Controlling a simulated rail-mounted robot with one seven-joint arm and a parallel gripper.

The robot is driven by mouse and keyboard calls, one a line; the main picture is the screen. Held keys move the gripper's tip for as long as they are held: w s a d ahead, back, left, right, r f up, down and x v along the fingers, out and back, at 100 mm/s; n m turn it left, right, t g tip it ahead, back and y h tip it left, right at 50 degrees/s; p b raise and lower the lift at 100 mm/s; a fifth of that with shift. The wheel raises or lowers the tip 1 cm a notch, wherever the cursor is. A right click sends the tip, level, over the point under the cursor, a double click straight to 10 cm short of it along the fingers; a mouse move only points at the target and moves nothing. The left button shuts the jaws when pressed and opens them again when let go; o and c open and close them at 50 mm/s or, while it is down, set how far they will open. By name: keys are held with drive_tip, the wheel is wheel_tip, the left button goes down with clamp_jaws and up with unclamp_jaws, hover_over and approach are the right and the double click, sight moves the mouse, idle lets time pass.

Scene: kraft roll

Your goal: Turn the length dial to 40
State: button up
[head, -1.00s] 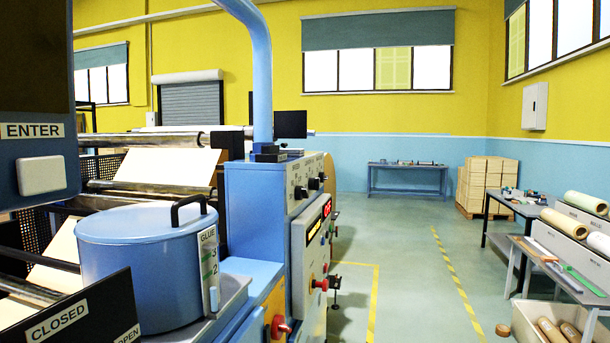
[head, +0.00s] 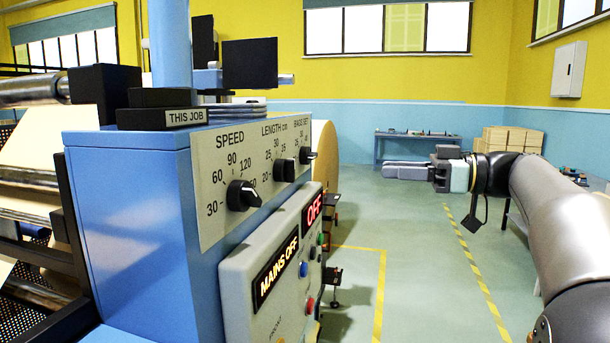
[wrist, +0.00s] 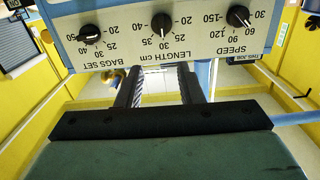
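The length dial (head: 284,170) is a black knob, the middle one of three on a pale panel of the blue machine cabinet. In the wrist view, which is upside down, the length dial (wrist: 161,22) is above the fingers, with its white mark pointing roughly down toward the printed numbers around 30; the exact setting is too small to read. My gripper (head: 385,171) is off to the right of the cabinet in the head view, well away from the dial. Its two dark fingers (wrist: 158,84) are apart with nothing between them.
The speed dial (head: 243,195) and bags set dial (head: 307,155) flank it. Below is a control box (head: 275,265) with lit "MAINS OFF" and "OFF" displays and coloured buttons. A dark screen (head: 250,64) stands above the cabinet.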

sight(294, 161)
drive_tip(key=p+x, duration=0.3)
drive_tip(key=x, duration=1.4)
drive_tip(key=shift+s+a+r, duration=0.15)
drive_tip(key=shift+a+r, duration=0.1)
drive_tip(key=shift+r, duration=0.05)
clamp_jaws()
